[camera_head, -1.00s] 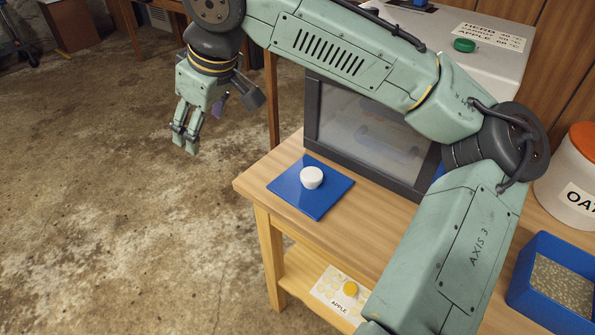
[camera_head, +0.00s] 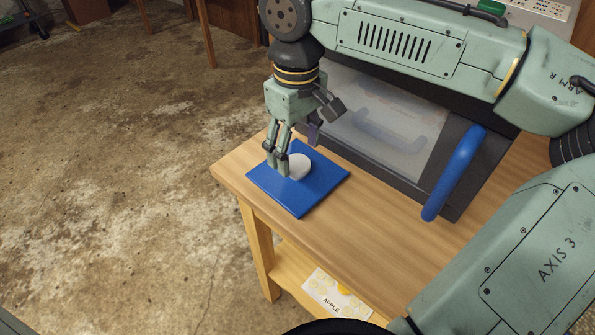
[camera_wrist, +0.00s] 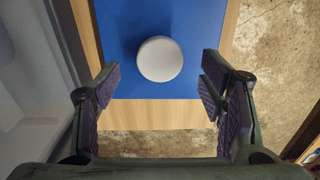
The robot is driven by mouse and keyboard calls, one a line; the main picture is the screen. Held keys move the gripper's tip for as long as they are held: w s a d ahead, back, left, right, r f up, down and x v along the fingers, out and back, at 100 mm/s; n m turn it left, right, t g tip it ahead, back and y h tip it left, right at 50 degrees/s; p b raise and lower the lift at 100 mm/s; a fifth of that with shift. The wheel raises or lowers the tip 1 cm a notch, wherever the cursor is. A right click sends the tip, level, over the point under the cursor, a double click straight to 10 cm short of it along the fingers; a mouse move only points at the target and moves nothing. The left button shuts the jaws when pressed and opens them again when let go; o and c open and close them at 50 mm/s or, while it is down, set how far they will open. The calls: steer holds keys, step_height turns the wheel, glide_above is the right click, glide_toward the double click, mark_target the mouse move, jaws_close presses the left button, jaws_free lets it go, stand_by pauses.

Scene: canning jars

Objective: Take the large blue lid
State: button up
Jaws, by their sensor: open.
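I see no large blue lid in these frames. A small round white piece (camera_head: 300,167) sits on a square blue mat (camera_head: 308,200) near the table's left corner. My gripper (camera_head: 279,168) points down over the mat, open and empty, and partly hides the white piece in the head view. In the wrist view, the white piece (camera_wrist: 160,58) lies between and slightly ahead of the open fingers (camera_wrist: 160,88), with the blue mat (camera_wrist: 115,25) under it. I cannot tell whether the fingertips touch the mat.
A dark box with a glass door (camera_head: 375,120) and blue handle (camera_head: 455,172) stands right behind the mat. The wooden table (camera_head: 370,245) is bare in front. An apple card (camera_head: 322,288) with a partly seen yellow piece lies on the shelf below. Open floor is at left.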

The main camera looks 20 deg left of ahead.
mark_target(297, 162)
steer(key=shift+d+f, duration=0.1)
steer(key=shift+f, duration=1.9)
steer(key=shift+c, duration=0.4)
steer(key=c, duration=1.2)
steer(key=shift+r, duration=0.1)
